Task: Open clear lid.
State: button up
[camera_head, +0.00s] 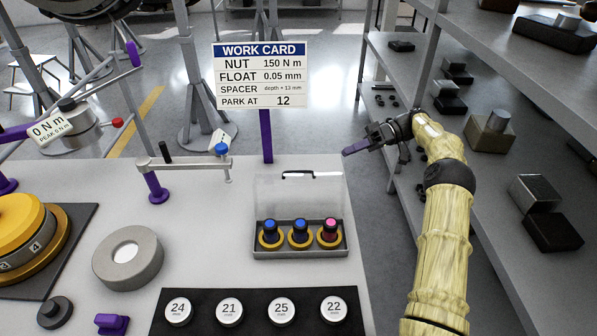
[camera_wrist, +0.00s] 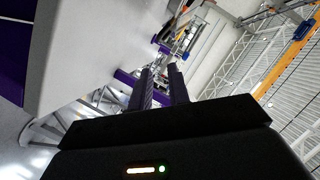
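The clear lid (camera_head: 299,196) is a see-through panel with a dark handle (camera_head: 299,175) at its top edge. It appears to stand upright at the back of a small grey tray (camera_head: 300,253). The tray holds two blue-topped pieces and one pink-topped piece, each in a yellow ring. My gripper (camera_head: 356,140) is to the right of and beyond the lid, apart from it, fingers pointing left. In the wrist view my gripper (camera_wrist: 160,72) shows two dark purple fingers with a narrow gap and nothing between them. The lid cannot be made out there.
A work card (camera_head: 261,76) on a purple post stands behind the lid. A black mat (camera_head: 250,323) with numbered discs is in front. Grey shelves (camera_head: 490,60) with dark blocks stand close on the right.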

jog(key=p, duration=0.3)
send_near(299, 191)
jog(key=a, duration=0.2)
jog(key=w+a, duration=0.1)
jog(key=a, duration=0.2)
jog(key=w+a, duration=0.1)
jog(key=a, duration=0.2)
jog(key=shift+a+r, duration=0.2)
jog(key=shift+r, duration=0.2)
jog(key=shift+a+f, duration=0.2)
jog(key=shift+a, duration=0.25)
jog(key=shift+s, duration=0.15)
grip_shut()
